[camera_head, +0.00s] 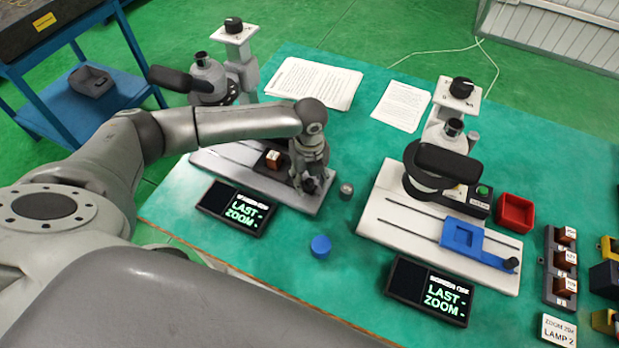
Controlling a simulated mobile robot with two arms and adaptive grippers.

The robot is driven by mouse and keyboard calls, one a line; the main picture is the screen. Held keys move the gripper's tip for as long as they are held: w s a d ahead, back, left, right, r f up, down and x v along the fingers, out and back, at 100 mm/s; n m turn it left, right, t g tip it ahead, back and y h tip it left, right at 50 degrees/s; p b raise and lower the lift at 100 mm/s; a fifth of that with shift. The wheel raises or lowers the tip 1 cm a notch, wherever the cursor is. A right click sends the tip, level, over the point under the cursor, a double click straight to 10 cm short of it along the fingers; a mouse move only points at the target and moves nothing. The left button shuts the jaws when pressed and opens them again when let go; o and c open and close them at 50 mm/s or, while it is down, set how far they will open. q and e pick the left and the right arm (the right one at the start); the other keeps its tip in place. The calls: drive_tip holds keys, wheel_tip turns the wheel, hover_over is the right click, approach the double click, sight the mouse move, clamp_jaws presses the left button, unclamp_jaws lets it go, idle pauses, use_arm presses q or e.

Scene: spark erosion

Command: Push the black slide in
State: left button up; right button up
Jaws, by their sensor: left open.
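The black slide (262,165) sits on the pale base (215,160) of the left instrument, carrying a small brown block (274,158). My left arm passes above it and hides part of the slide and its rails. My left gripper (309,183) is open and points down at the right end of that base, around or just above a small dark knob. I cannot tell whether its fingers touch the knob. My right gripper is not in view.
A grey metal cap (346,191) and a blue cap (320,246) stand close to the gripper. A display (237,208) lies in front of the left base. The right instrument has a blue slide (463,236). Papers (313,83) lie behind.

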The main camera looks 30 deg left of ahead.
sight(271, 171)
use_arm(q)
drive_tip(key=shift+f, duration=0.35)
clamp_jaws()
drive_tip(key=a, duration=0.3)
drive_tip(key=a+p, duration=0.1)
drive_tip(key=a, duration=0.7)
drive_tip(key=shift+s+a+p, duration=0.25)
drive_tip(key=shift+s+p, duration=0.1)
drive_tip(key=shift+p, duration=0.05)
unclamp_jaws()
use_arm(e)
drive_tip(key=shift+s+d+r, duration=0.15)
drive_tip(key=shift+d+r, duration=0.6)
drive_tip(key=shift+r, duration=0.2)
